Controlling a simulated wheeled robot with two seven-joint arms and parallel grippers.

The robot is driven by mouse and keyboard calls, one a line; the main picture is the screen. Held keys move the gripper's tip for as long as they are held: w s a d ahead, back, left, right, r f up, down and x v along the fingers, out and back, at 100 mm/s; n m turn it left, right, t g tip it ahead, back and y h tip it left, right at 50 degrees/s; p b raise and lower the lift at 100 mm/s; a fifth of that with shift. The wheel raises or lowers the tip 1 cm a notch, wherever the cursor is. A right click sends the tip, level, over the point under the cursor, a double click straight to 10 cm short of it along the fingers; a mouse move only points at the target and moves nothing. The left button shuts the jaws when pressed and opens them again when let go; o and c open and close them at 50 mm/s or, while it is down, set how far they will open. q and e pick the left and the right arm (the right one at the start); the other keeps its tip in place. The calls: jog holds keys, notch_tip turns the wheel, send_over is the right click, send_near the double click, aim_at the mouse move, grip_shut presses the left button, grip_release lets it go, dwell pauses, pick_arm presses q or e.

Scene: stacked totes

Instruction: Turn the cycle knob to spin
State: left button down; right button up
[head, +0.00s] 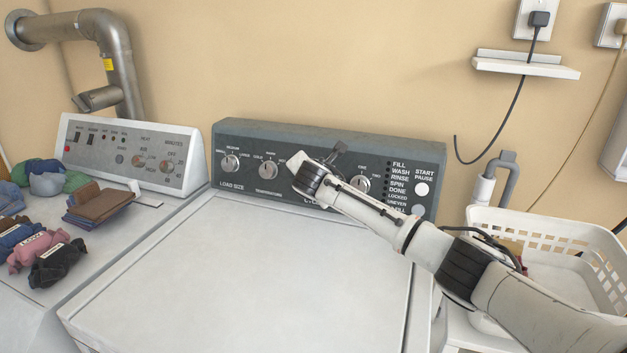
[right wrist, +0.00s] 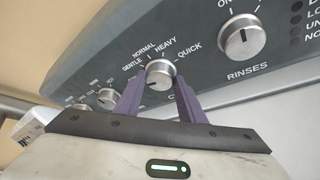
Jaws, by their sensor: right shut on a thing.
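The cycle knob (right wrist: 160,74) is a round silver knob on the washer's dark grey panel. GENTLE, NORMAL, HEAVY and QUICK are printed around its upper side in the right wrist view. My right gripper (right wrist: 158,88) is shut on the knob, with one purple finger on each side. The knob's lower part and the labels below it are hidden by the gripper, and I cannot read a SPIN position there. In the head view my right arm covers the knob. My left gripper is not in view.
The load size knob (head: 229,163), a temperature knob (head: 268,170) and the rinses knob (right wrist: 242,40) flank it. A start/pause button (head: 422,189) is at right. The washer lid (head: 240,270) is clear. A white basket (head: 545,228) stands right; folded clothes (head: 98,203) lie left.

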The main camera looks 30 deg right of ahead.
jog(key=o, duration=1)
jog(key=shift+o, duration=0.2)
jog(key=v, duration=1)
jog(key=shift+b, duration=0.35)
jog(key=shift+s+r, duration=0.1)
